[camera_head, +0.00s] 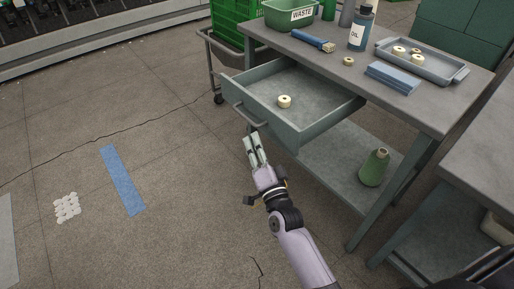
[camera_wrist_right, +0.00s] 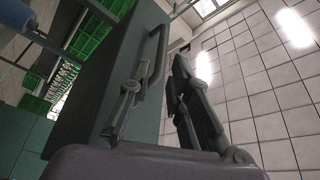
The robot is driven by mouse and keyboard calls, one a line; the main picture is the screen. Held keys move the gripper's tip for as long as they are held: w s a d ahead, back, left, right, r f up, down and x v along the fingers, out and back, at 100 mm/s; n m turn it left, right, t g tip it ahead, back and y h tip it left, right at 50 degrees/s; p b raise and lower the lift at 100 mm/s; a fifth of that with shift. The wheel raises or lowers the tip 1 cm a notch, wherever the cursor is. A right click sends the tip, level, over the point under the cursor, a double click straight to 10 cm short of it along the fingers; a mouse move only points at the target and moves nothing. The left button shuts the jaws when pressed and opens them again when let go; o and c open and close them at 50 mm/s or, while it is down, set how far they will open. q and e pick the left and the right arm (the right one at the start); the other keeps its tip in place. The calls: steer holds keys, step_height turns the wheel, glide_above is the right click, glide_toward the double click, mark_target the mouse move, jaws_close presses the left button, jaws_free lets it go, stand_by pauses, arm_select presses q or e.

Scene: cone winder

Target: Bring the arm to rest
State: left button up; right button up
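My right arm reaches up from the bottom of the head view. Its gripper (camera_head: 252,143) is just in front of the pulled-out drawer (camera_head: 315,112), below and near the drawer handle (camera_head: 250,117). In the right wrist view the two fingers (camera_wrist_right: 158,82) stand apart with nothing between them. The drawer handle also shows in the right wrist view (camera_wrist_right: 158,55), beyond the fingers. I cannot tell whether a finger touches it. A small cream roll (camera_head: 285,101) lies in the drawer. My left gripper is out of view.
The workbench (camera_head: 400,101) holds a green waste bin (camera_head: 290,17), a brush (camera_head: 313,40), an oil bottle (camera_head: 360,30), blue cloths (camera_head: 393,78) and a tray (camera_head: 440,67) with small rolls.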

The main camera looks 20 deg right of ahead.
steer(key=shift+s+f, duration=0.15)
steer(key=shift+s, duration=0.5)
